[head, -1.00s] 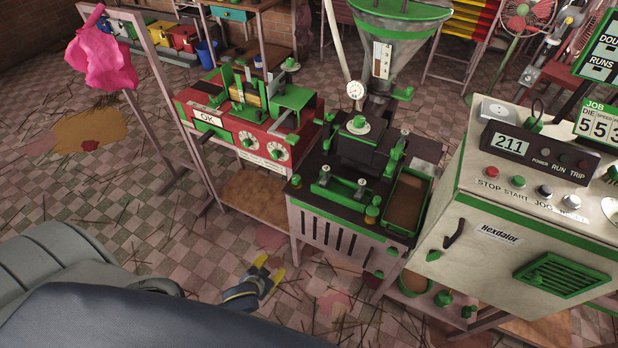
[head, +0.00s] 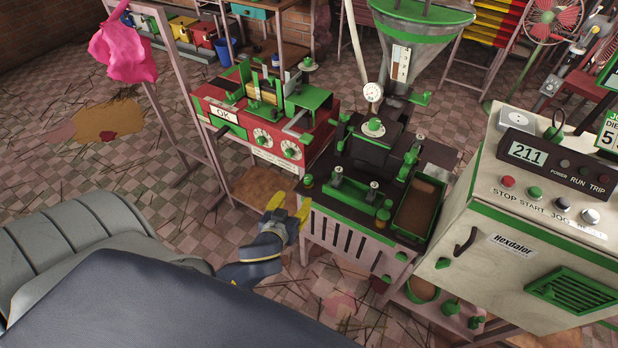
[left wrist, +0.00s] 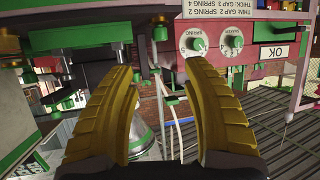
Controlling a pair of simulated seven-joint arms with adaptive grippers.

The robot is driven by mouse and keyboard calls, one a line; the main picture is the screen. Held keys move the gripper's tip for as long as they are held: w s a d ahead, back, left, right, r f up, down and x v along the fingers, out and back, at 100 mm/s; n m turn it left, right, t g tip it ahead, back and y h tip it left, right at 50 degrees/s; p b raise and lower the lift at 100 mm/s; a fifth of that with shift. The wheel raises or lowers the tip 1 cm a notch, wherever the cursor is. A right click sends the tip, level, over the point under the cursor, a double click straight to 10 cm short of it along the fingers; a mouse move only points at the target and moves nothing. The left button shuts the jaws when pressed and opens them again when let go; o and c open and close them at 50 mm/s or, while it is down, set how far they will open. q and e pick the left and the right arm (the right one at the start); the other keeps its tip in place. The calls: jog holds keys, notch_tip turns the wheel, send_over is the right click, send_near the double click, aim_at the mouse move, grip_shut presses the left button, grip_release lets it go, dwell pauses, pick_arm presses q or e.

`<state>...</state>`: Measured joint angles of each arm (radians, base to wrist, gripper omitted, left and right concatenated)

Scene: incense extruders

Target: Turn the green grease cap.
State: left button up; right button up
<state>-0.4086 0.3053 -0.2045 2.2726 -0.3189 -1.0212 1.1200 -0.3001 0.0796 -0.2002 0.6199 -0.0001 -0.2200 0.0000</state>
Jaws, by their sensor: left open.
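Two small brass fittings with green tops stand on the dark extruder bench (head: 345,215): one at its left corner (head: 308,181), one near its front middle (head: 382,214). They look like grease caps; I cannot tell which one is meant. My left gripper (head: 289,205) is open and empty, its yellow fingers pointing up beside the bench's front left corner, apart from the fittings. In the left wrist view both fingers of the gripper (left wrist: 160,68) are spread, with a small green part (left wrist: 160,32) beyond the gap. My right gripper is out of view.
A red machine (head: 270,135) with green-centred dials and an OK plate stands behind left. A cream control cabinet (head: 520,225) reading 211 stands right. A green-rimmed tray (head: 418,205) lies on the bench.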

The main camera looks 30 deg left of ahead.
aim_at(308, 178)
pick_arm(q)
jog(key=x, duration=1.6)
jog(key=shift+s+f, duration=0.1)
grip_shut()
